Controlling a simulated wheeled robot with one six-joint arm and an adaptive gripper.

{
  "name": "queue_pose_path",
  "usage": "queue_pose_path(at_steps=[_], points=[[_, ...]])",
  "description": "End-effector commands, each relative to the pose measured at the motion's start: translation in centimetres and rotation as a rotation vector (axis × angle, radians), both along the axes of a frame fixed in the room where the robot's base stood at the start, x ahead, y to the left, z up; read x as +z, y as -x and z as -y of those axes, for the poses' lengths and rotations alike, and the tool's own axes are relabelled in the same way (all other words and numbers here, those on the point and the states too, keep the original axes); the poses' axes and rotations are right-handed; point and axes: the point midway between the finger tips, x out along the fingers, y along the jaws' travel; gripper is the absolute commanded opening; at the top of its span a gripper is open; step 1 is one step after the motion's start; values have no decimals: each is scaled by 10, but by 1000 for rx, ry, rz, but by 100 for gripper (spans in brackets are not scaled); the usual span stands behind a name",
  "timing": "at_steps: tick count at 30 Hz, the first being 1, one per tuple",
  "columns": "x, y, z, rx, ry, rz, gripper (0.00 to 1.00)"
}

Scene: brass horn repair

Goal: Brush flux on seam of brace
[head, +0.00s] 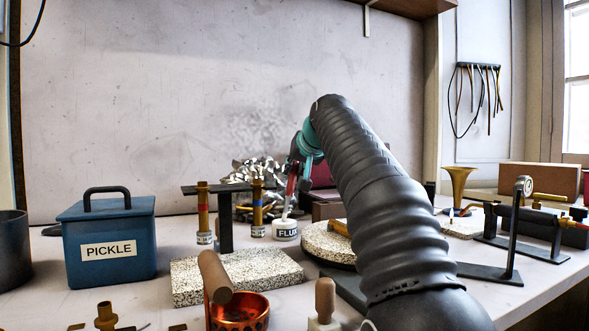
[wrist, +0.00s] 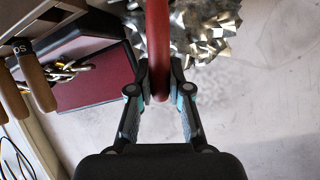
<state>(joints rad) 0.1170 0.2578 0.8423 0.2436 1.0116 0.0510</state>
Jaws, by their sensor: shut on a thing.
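My gripper (head: 297,165) is shut on a red handle, likely the flux brush (head: 291,184), at the back of the bench. The brush points down, its pale lower end at the mouth of the white flux jar (head: 286,232); I cannot tell how deep it goes. In the wrist view my gripper (wrist: 159,92) pinches the red handle (wrist: 158,45) between both fingers. I cannot identify the brace for certain; a brass piece (head: 340,228) lies on the round speckled block (head: 326,243), partly hidden by my arm.
A black stand (head: 226,228) with two brass tubes is left of the jar. A speckled slab (head: 240,276), blue pickle box (head: 108,245) and orange perforated cup (head: 240,312) are nearer. Metal scraps (wrist: 205,30) lie behind. A black stand with a gauge (head: 515,230) is right.

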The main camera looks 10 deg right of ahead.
Motion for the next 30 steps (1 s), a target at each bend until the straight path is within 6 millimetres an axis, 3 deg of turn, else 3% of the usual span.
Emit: queue_pose_path(at_steps=[30], points=[[60, 0, 0, 0, 0, -1, 0]])
